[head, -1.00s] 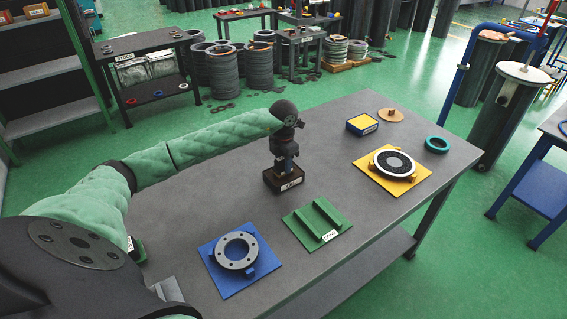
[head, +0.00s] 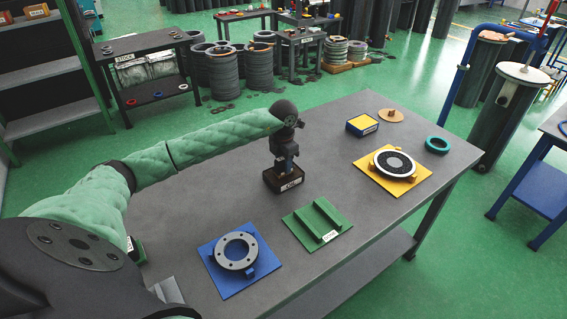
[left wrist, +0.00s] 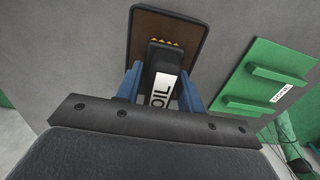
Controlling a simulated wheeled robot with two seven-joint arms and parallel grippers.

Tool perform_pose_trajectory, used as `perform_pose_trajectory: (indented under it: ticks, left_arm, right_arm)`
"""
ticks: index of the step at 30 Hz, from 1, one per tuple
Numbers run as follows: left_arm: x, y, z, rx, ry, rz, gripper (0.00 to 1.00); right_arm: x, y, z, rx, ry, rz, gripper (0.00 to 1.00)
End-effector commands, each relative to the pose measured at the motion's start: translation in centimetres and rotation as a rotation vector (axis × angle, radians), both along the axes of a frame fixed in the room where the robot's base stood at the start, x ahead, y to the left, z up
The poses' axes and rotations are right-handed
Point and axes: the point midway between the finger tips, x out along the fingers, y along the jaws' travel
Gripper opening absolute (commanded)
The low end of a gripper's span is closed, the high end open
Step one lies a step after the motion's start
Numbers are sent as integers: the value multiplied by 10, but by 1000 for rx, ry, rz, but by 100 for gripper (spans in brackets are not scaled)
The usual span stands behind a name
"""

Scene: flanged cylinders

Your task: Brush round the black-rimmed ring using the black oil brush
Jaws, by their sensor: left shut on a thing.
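My left gripper (head: 284,165) points down at the dark oil box (head: 272,183) near the table's middle. In the left wrist view the gripper (left wrist: 161,88) has its blue fingers on both sides of a black oil brush (left wrist: 163,58) with a white OIL label. It is shut on the brush, over the brown inside of the oil box (left wrist: 190,22). A ring with a pale band and dark rim (head: 394,162) lies on a yellow plate to the right. My right gripper is not in view.
A grey ring with holes (head: 236,251) sits on a blue plate at the front. A green plate with two bars (head: 318,224) lies between the plates. A yellow-topped box (head: 362,124), an orange disc (head: 390,115) and a teal ring (head: 437,145) stand at the back right.

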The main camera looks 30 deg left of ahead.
Motion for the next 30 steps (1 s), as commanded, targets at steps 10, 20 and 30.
perform_pose_trajectory:
  ticks: [10,20,30]
  left_arm:
    - [-1,-1,-1,0,3,-1,20]
    - [-1,-1,19,0,2,-1,20]
    - [0,0,42,0,0,1,20]
  right_arm:
    - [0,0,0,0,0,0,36]
    - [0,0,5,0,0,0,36]
    - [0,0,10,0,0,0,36]
